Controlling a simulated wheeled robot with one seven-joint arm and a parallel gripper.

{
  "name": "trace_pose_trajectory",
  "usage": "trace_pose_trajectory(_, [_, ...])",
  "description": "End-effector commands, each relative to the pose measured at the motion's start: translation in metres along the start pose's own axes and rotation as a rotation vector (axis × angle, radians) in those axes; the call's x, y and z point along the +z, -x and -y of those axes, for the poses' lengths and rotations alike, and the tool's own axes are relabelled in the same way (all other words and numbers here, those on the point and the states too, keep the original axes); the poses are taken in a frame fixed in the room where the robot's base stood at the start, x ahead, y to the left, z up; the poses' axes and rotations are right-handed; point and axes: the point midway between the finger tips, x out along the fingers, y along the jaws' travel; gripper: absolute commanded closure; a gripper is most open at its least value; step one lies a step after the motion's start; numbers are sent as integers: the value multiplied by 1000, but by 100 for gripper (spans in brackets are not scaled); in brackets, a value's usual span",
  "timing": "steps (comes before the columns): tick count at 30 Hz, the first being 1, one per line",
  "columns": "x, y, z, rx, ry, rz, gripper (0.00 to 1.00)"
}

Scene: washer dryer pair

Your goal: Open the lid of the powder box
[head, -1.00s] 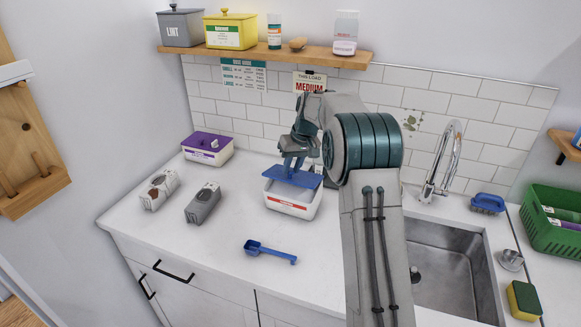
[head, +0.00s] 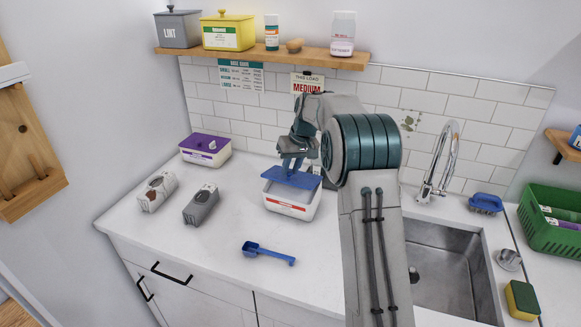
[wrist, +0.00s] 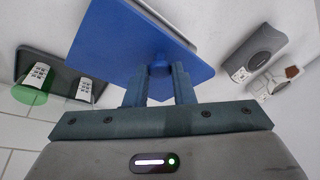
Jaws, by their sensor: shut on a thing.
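The powder box (head: 290,210) is a white tub with a red-marked front label, standing on the counter left of the sink. Its blue lid (head: 275,181) is over the tub's top, with part of the pale rim and inside showing at the front left. The lid looks raised and a little tilted. My gripper (head: 292,167) is above the lid, shut on its knob. In the wrist view the knob (wrist: 160,71) sits between my two fingers and the blue lid (wrist: 115,45) spreads out beyond them. My arm hides part of the area behind the box.
A purple-lidded tub (head: 205,150), two grey-and-white packs (head: 201,205) and a blue scoop (head: 268,253) lie on the counter. A dark tray (wrist: 60,75) with small containers is close by the lid. The sink (head: 450,270) is to the right.

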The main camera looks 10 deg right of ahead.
Motion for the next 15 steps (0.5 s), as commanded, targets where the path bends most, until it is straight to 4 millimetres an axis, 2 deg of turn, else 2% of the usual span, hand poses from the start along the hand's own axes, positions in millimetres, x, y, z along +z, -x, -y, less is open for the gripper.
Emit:
trace_pose_trajectory(3, [-1,1,1,-2,0,-2,100])
trace_pose_trajectory(4, [-1,1,1,-2,0,-2,69])
trace_pose_trajectory(6, [-1,1,1,-2,0,-2,55])
trace_pose_trajectory(15, [0,2,0,-1,-1,-1,55])
